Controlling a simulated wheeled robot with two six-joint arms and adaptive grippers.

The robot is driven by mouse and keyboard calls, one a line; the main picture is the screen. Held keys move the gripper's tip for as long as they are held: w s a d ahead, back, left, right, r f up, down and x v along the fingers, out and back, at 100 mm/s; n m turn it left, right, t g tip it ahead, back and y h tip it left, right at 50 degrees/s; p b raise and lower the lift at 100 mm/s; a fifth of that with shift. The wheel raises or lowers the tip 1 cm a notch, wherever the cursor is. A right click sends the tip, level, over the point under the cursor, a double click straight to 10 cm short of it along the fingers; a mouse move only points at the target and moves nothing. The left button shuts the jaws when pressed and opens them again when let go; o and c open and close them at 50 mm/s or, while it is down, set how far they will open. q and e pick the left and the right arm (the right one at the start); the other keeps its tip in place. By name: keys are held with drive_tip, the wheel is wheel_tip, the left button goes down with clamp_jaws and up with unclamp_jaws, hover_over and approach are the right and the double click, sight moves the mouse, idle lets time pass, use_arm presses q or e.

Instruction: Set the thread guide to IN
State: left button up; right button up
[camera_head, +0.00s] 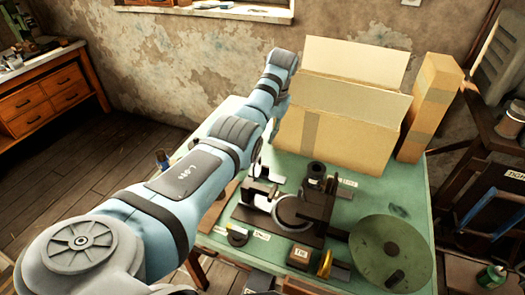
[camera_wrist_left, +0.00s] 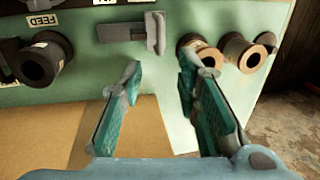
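What looks like the thread guide is a grey upright plate (camera_wrist_left: 155,33) on a dark bar (camera_wrist_left: 122,31) in the left wrist view, with a cut-off white label above it. I cannot read its setting. My left gripper (camera_wrist_left: 158,95) is open and empty, its two teal-padded fingers apart. In the picture the grey plate lies beyond the fingertips, between and above them, with no contact seen. In the head view my left arm reaches over the green table (camera_head: 400,205) and I cannot make out its gripper. My right gripper is in neither view.
A dark spool (camera_wrist_left: 45,60) stands by the FEED label, and brown spools (camera_wrist_left: 240,52) stand at the right. A cardboard box (camera_head: 335,140) and a tall carton (camera_head: 428,105) stand at the back. A green disc (camera_head: 391,252) is at the front right.

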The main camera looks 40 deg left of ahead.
use_arm(q)
wheel_tip(320, 180, down, 5)
drive_tip(key=s+a, duration=0.1)
drive_tip(key=s, duration=0.1)
drive_tip(key=b, duration=0.2)
hover_over(259, 168)
wheel_tip(259, 168, down, 5)
drive_tip(key=shift+w+f, duration=0.1)
drive_tip(key=shift+s+r, duration=0.25)
drive_tip(key=shift+s, duration=0.15)
drive_tip(key=shift+c, duration=1.3)
drive_tip(key=c, duration=0.3)
drive_tip(key=shift+d, duration=0.1)
clamp_jaws()
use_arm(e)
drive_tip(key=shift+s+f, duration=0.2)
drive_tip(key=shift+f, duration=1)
